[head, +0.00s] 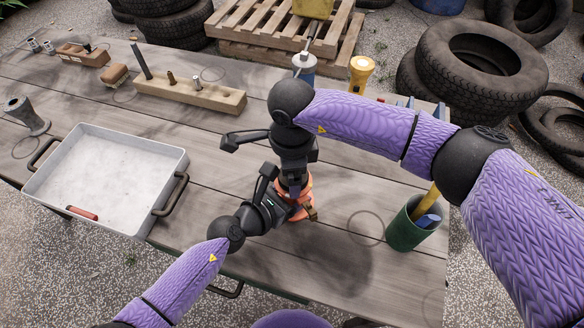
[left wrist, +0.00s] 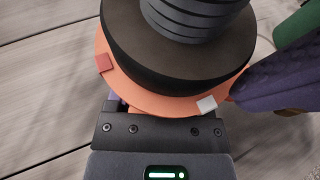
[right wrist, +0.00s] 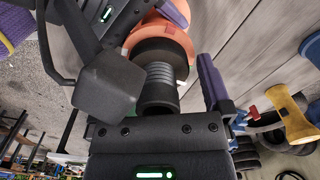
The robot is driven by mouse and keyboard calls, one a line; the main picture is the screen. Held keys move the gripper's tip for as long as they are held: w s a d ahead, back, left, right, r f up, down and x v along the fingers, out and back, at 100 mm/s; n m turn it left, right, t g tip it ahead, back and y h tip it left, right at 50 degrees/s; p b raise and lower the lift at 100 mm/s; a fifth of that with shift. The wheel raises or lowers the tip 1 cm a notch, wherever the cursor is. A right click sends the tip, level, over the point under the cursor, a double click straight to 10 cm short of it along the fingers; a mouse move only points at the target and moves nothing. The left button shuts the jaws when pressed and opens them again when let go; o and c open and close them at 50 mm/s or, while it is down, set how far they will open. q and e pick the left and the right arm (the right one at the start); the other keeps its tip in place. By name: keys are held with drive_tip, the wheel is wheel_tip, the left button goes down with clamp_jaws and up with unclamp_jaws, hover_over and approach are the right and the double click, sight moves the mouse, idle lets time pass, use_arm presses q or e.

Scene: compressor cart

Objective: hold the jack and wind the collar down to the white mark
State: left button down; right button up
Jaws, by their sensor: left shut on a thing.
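The jack (head: 301,203) stands upright on the table with an orange base (left wrist: 160,102). In the left wrist view its dark collar (left wrist: 180,60) surrounds a ribbed grey stem (left wrist: 195,15). A white mark (left wrist: 206,104) sits on the orange rim at right, and a red mark (left wrist: 104,63) is at the rim's left, beside the collar. My left gripper (head: 287,208) is shut on the jack low down, from the left. My right gripper (head: 293,190) points down from above; in the right wrist view one finger (right wrist: 212,82) stands apart from the stem. Its other finger is hidden behind my left arm.
A white tray (head: 65,185) with a red-handled tool (head: 82,213) stands left. A wooden peg block (head: 190,92) lies behind. A green cup (head: 397,235) holding tools stands right. A yellow flashlight (head: 360,72) is at the back edge. Tyres (head: 480,65) and a pallet (head: 285,25) lie beyond.

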wheel_tip(320, 180, up, 12)
idle(0.5)
drive_tip(key=w+d+f+n+g+y, duration=0.2)
drive_tip(key=d+n+y, duration=0.2)
drive_tip(key=x, duration=1)
drive_tip(key=shift+s+f, duration=0.15)
drive_tip(key=shift+f, duration=0.25)
